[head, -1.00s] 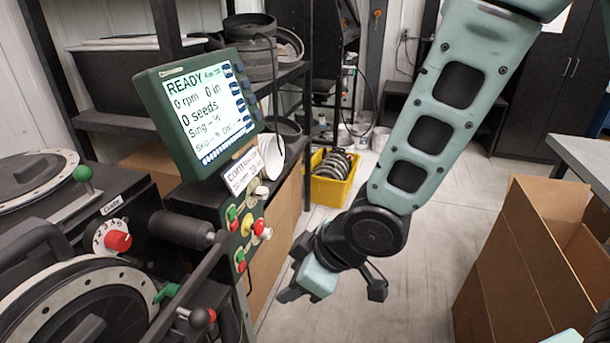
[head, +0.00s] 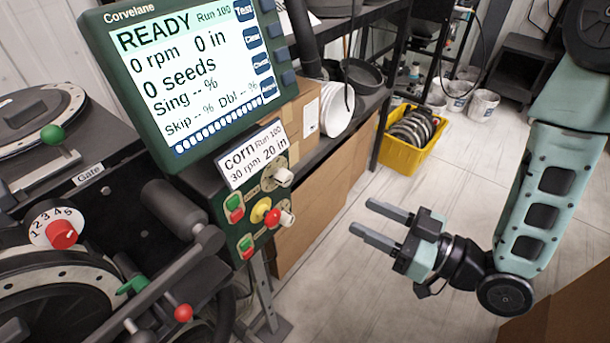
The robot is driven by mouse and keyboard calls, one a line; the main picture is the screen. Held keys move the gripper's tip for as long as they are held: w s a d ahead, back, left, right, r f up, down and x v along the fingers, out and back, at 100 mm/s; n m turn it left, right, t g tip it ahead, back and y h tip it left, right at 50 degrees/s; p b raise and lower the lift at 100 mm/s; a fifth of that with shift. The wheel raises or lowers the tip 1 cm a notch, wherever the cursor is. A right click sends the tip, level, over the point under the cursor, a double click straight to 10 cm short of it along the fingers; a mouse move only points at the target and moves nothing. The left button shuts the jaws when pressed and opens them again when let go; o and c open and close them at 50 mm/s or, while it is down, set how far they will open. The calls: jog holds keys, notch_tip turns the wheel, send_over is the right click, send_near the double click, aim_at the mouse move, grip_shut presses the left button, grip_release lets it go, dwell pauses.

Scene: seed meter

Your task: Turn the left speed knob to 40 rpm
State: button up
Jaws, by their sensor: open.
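The control panel (head: 230,222) under the screen carries two pale knobs, an upper one (head: 284,177) and a lower one (head: 287,217). Which is the left speed knob I cannot tell, and their settings are too small to read. The green-framed screen (head: 190,75) reads READY, 0 rpm, 0 in, 0 seeds. A card (head: 252,155) below it reads corn, Run 100, 30 rpm, 20 in. My gripper (head: 362,217) is open and empty, to the right of the panel and apart from it, its two fingers pointing left towards it.
Green and red push-buttons (head: 234,208) and a red-and-yellow button (head: 271,217) sit beside the knobs. A red knob on a numbered dial (head: 63,235) and a red-balled lever (head: 183,313) are at left. A yellow crate (head: 408,155) stands on the floor behind. Floor around my gripper is clear.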

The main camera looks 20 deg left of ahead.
aim_at(289, 180)
jog(key=b+x, duration=0.1)
jog(key=b, duration=0.3)
jog(key=b+x, duration=0.1)
jog(key=b, duration=0.3)
jog(key=b+x, duration=0.2)
jog(key=b, duration=0.2)
jog(key=shift+f, duration=0.3)
jog(key=p+x, duration=0.1)
jog(key=x, duration=0.4)
jog(key=p+x, duration=0.2)
jog(key=x, duration=0.4)
jog(key=shift+w+a+r, duration=0.1)
jog(key=shift+a+r, duration=0.15)
jog(key=shift+a, duration=0.05)
jog(key=c, duration=1)
